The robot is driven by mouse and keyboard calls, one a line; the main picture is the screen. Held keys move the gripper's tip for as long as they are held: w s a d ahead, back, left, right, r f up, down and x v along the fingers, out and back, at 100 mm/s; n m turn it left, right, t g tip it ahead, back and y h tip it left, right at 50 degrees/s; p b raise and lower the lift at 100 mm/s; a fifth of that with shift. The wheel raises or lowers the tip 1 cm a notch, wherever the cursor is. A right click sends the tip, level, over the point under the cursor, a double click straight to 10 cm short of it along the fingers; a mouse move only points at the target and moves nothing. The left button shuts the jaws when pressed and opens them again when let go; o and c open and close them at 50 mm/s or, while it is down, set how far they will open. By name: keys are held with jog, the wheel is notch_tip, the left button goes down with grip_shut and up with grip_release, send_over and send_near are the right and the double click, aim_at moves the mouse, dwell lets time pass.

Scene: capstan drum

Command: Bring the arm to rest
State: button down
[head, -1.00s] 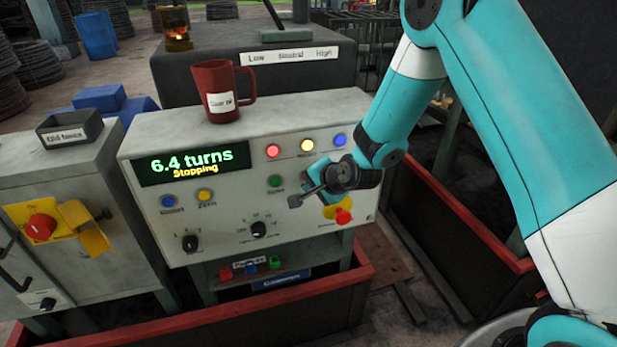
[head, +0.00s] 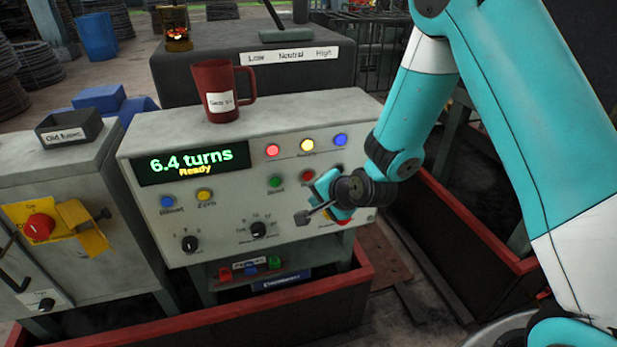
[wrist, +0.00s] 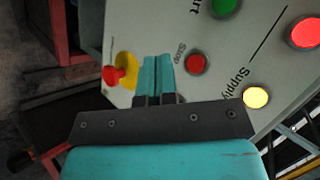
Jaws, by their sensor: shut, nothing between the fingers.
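My gripper (wrist: 156,75) is shut and empty, its two teal fingers side by side in the wrist view. It is in front of the right part of the control panel (head: 215,230). In the wrist view the red stop button (wrist: 197,62) is just right of the fingertips, and the red emergency button (wrist: 115,76) on its yellow plate is to their left. In the head view my gripper (head: 318,195) hides part of the emergency button. The display (head: 190,163) reads "6.4 turns" and "Ready". The red, yellow and blue lamps (head: 307,145) sit along the panel's top right.
A dark red mug (head: 222,95) stands on top of the console. A cabinet with a red rotary switch (head: 39,227) and a small black tray (head: 68,128) is at the left. Red-edged low walls (head: 230,315) run below. The space in front of the panel is open.

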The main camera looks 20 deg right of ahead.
dwell(0.3)
jog(key=s+a+r+n+g+y, duration=0.1)
jog(key=s+a+r+n+g, duration=0.1)
jog(key=s+a+r+n, duration=0.25)
jog(key=s+a+r+n+g+y, duration=0.1)
jog(key=s+r+n+g, duration=0.1)
jog(key=s+r+n, duration=0.35)
jog(key=s+r+n+g, duration=0.2)
jog(key=s+r+n, duration=0.2)
jog(key=s, duration=0.5)
jog(key=s+d+r+n+g+h, duration=0.1)
jog(key=s+r+n+g, duration=0.2)
jog(key=s+r, duration=0.3)
jog(key=s+n, duration=0.1)
jog(key=s, duration=0.2)
jog(key=shift+s+d+h, duration=0.25)
jog(key=shift+s+h, duration=0.05)
jog(key=shift+s, duration=0.1)
